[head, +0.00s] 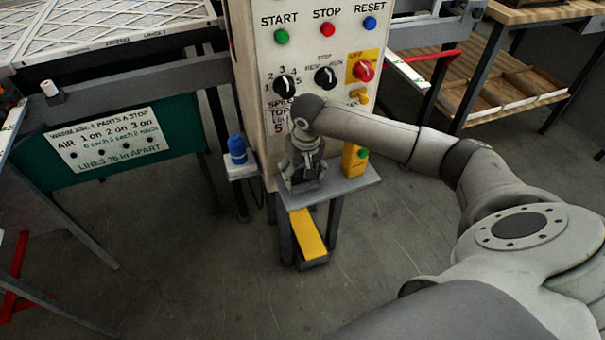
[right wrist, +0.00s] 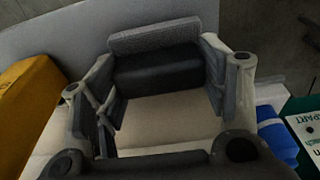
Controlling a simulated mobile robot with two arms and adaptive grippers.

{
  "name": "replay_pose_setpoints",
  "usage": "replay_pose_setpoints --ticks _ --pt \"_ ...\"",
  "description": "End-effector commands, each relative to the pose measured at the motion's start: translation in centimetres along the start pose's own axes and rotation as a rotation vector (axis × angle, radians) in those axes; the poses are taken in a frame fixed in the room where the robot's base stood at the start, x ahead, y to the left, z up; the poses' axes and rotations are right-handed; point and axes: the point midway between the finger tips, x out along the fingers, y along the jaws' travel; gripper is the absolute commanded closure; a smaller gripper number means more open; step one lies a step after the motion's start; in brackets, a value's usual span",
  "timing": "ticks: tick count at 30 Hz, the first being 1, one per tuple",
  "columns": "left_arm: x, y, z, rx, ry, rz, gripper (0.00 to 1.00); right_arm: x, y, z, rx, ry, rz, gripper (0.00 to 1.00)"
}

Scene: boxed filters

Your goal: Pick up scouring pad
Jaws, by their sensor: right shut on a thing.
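The scouring pad (right wrist: 155,36) shows in the right wrist view as a grey, rough-topped slab with a thick black body (right wrist: 158,72) below it. My right gripper (right wrist: 162,78) has a finger on each side of it and is shut on it. In the head view my right gripper (head: 303,168) points down over the small grey shelf (head: 335,186) in front of the control cabinet. There the pad is mostly hidden by the gripper, and I cannot tell if it touches the shelf. My left gripper is not in view.
A yellow box with a green button (head: 355,160) stands close at the right on the shelf. A blue bottle (head: 237,150) is at the left on a separate small ledge. The control cabinet (head: 310,50) with knobs rises right behind. A yellow pedal (head: 308,235) is below.

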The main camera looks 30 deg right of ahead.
Motion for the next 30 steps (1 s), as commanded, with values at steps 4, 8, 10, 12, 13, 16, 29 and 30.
replay_pose_setpoints --ticks 4,8,10,12,13,16,29,30 --pt "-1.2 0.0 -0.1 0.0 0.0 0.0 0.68 -2.5 0.1 -0.5 -0.001 0.003 0.001 0.58" --pt "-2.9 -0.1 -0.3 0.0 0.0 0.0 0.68 -4.7 -0.4 0.5 -0.004 0.0 0.0 0.58" --pt "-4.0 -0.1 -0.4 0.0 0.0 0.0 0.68 -6.2 -0.8 1.3 -0.005 0.001 0.0 0.58" --pt "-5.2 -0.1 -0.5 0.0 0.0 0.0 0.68 -7.9 -1.2 2.2 -0.005 0.001 -0.001 0.58" --pt "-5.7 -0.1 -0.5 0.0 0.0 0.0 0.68 -8.7 -1.4 2.6 -0.005 0.001 -0.001 0.58" --pt "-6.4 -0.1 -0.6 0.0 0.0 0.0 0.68 -10.1 -2.1 4.5 -0.007 -0.002 0.0 0.58" --pt "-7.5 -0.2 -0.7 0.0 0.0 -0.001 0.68 -13.7 -4.5 10.4 -0.002 0.0 0.0 0.58" --pt "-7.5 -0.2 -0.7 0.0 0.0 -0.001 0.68 -13.8 -4.6 10.7 -0.002 0.0 0.0 0.58"
